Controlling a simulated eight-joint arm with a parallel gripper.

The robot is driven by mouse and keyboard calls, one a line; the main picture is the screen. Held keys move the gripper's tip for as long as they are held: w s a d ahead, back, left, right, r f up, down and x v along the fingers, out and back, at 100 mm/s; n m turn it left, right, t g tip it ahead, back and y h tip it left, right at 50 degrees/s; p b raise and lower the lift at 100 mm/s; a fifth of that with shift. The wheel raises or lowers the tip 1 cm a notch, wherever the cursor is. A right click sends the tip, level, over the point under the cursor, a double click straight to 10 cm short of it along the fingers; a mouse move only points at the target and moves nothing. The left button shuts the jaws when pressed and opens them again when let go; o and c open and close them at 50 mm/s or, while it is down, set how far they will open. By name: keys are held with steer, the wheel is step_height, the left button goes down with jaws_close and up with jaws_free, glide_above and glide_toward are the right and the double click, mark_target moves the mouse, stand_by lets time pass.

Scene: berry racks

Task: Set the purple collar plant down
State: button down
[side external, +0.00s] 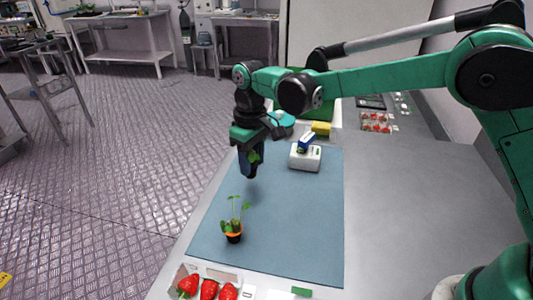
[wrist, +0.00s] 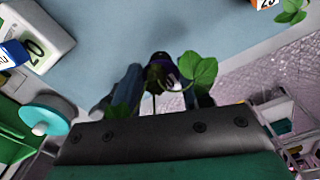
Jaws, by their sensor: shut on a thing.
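My gripper (side external: 249,172) points down over the left part of the blue-grey mat (side external: 295,215). In the wrist view my gripper (wrist: 160,95) is shut on the purple collar plant (wrist: 163,62). Its dark pot shows a bit of purple at the rim between the fingers. Its green leaves (wrist: 197,70) stick out past the fingers; one leaf (side external: 254,156) shows in the side view. The fingers hide most of the pot, and its exact height above the mat is hard to tell.
An orange-collared plant (side external: 234,237) stands upright nearer the mat's front. A white block (side external: 305,160) with a blue-and-white box (side external: 306,143) on it sits at the back right. A yellow block (side external: 321,128) and teal disc (side external: 283,118) lie behind. Strawberries (side external: 209,289) are in front. The mat's middle is clear.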

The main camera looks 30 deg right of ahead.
mark_target(253, 177)
steer(key=shift+f, duration=2.25)
steer(key=shift+f, duration=0.15)
steer(key=shift+c, duration=2.1)
jaws_free()
